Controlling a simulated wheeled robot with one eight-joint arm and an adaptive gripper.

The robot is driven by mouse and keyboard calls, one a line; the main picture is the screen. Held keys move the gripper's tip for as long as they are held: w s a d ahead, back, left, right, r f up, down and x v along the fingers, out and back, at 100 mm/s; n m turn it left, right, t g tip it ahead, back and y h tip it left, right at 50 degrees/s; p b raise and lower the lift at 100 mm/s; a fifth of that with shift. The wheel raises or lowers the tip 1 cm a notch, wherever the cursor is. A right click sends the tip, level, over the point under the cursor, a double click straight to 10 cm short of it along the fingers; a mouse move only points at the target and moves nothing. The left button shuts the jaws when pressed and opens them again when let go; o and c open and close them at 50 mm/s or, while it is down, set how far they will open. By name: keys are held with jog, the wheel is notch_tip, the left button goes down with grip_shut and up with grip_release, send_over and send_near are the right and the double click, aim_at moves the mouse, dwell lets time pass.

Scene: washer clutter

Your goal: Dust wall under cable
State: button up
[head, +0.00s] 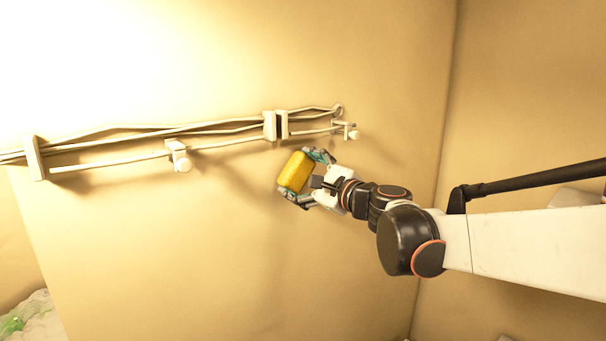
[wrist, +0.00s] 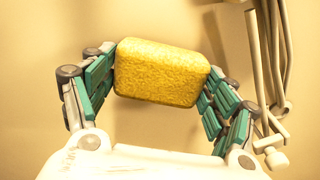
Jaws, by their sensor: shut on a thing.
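A yellow sponge (head: 296,171) is held in my gripper (head: 306,177), close to the beige wall (head: 200,260). In the wrist view the sponge (wrist: 161,72) sits between the two green-padded fingers of my gripper (wrist: 158,85), with a finger on each short end. The white cables (head: 225,131) run along the wall to the upper left of the sponge, and they show at the right of the wrist view (wrist: 264,60). The sponge is below the cables' right end and apart from them. I cannot tell whether it touches the wall.
White clips and brackets (head: 180,157) stick out from the wall along the cables. A wall corner lies right of my gripper, with another wall (head: 530,90) beyond. A whitish and green heap (head: 30,318) is at the lower left. The wall below the cables is bare.

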jog(key=shift+s+a, duration=0.1)
jog(key=shift+a, duration=0.15)
jog(key=shift+s, duration=0.1)
jog(key=shift+s+d, duration=0.25)
jog(key=shift+s, duration=0.2)
jog(key=shift+v, duration=1.05)
jog(key=shift+p+v, duration=0.35)
jog(key=shift+v, duration=0.95)
jog(key=shift+d, duration=0.1)
jog(key=shift+v, duration=1.4)
